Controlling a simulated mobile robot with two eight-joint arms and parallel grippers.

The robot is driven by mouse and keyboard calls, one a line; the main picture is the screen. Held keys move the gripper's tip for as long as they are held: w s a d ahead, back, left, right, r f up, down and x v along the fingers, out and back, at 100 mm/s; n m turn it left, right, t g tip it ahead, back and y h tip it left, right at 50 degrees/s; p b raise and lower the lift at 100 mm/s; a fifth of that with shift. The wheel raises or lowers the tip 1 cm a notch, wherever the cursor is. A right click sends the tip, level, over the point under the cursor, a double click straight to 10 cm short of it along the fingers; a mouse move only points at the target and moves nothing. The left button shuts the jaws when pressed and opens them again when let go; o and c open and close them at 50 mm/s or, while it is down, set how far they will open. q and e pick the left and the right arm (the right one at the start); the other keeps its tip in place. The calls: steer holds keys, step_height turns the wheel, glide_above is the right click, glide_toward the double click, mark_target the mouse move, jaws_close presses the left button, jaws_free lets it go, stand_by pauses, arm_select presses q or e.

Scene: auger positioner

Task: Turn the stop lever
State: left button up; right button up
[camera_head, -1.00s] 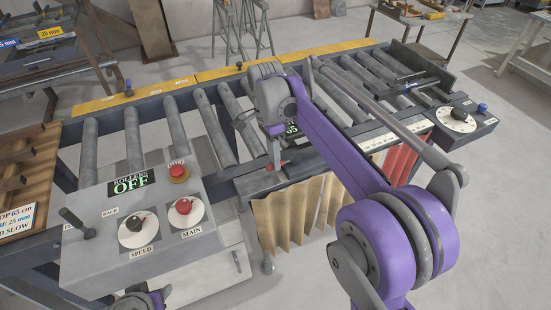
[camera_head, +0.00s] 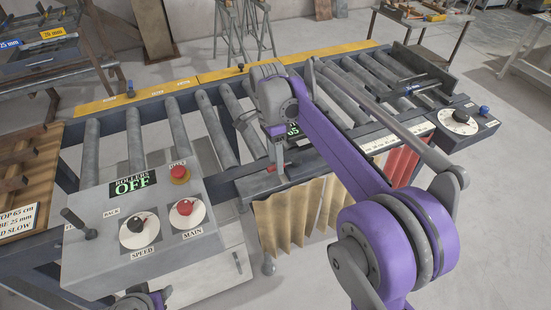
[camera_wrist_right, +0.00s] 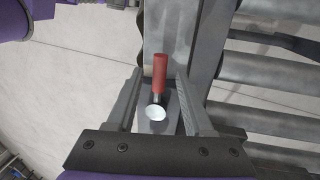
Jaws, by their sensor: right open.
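The stop lever has a red handle (camera_wrist_right: 159,72), which shows in the right wrist view with a round white end or cap (camera_wrist_right: 155,113) below it. My right gripper (camera_wrist_right: 157,88) is open, with one finger on each side of the lever and gaps between. In the head view my right gripper (camera_head: 277,163) points down at the front edge of the roller table. A bit of red (camera_head: 272,169) shows beside its fingers there; the rest of the lever is hidden. My left gripper is out of view; only part of my left arm shows at the bottom left.
A grey control box (camera_head: 140,225) with SPEED and MAIN knobs stands at the left; its display (camera_head: 133,184) reads ROLLERS OFF. Rollers (camera_head: 213,125) run behind my gripper. Tan strips (camera_head: 290,215) hang below the front edge.

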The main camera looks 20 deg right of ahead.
step_height(320, 180, up, 11)
steer(key=w+p, duration=0.1)
steer(key=w, duration=0.1)
steer(key=shift+f, duration=0.2)
stand_by(0.4)
steer(key=s+f+n+t, duration=0.4)
steer(key=s+f+n, duration=0.4)
steer(key=s, duration=0.3)
steer(key=s+f+n+t, duration=0.4)
steer(key=s+f+n, duration=0.5)
steer(key=s+f, duration=0.1)
steer(key=shift+s+a, duration=0.15)
steer(key=shift+s, duration=0.7)
steer(key=shift+r, duration=0.1)
stand_by(1.3)
